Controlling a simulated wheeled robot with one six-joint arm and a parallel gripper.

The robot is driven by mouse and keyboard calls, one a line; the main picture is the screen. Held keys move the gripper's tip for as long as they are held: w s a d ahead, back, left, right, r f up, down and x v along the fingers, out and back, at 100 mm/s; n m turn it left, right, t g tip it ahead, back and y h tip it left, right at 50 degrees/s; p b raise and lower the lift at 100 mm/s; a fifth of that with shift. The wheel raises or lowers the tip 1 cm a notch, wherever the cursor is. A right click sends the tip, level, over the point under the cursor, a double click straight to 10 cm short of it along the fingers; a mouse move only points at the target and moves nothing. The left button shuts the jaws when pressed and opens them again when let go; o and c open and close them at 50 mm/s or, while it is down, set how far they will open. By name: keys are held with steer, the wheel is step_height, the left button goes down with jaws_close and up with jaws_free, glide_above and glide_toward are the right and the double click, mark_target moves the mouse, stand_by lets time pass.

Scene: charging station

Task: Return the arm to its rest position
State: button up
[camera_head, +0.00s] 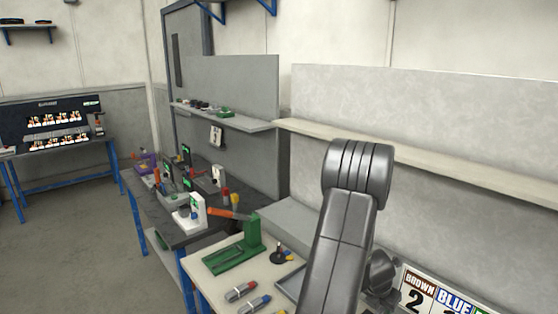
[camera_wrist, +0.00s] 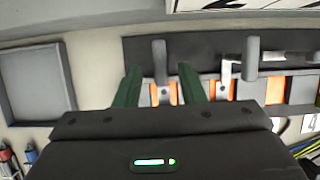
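My arm (camera_head: 343,235) rises in the front right of the head view, its dark grey links bent at a rounded joint near the top. My gripper is hidden in the head view. In the wrist view, my gripper (camera_wrist: 158,78) shows two green fingers standing clearly apart. Nothing is clamped between them. A grey upright handle (camera_wrist: 160,62) shows in the gap, with space on both sides; its distance from the fingertips is unclear.
A pale workbench (camera_head: 213,287) with a green fixture (camera_head: 253,232) and tools stands beside my arm. A shelf (camera_head: 440,165) runs along the wall behind. In the wrist view, a dark rail (camera_wrist: 215,50) and a grey tray (camera_wrist: 38,82) lie ahead. Floor at left is clear.

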steer(key=v, duration=1.2)
steer(key=b+x, duration=0.2)
steer(key=x, duration=1.2)
steer(key=shift+f, duration=0.2)
steer(key=shift+w+m+b, duration=0.1)
steer(key=shift+m+b, duration=0.2)
steer(key=shift+b, duration=0.05)
steer(key=shift+a+r+m+h+b, duration=0.2)
steer(key=shift+m+h+b, duration=0.1)
steer(key=shift+m+b, duration=0.55)
steer(key=shift+w+f+m+g+b, duration=0.1)
steer(key=shift+m+g+b, duration=0.6)
steer(key=shift+m+b, duration=0.55)
steer(key=m+g+b, duration=0.1)
steer(key=m, duration=0.1)
steer(key=shift+w+m+h, duration=0.1)
steer(key=shift+m+h, duration=0.2)
steer(key=shift+r+m+g, duration=0.25)
steer(key=shift+m+g, duration=0.05)
steer(key=shift+m, duration=0.4)
steer(key=shift+r, duration=0.1)
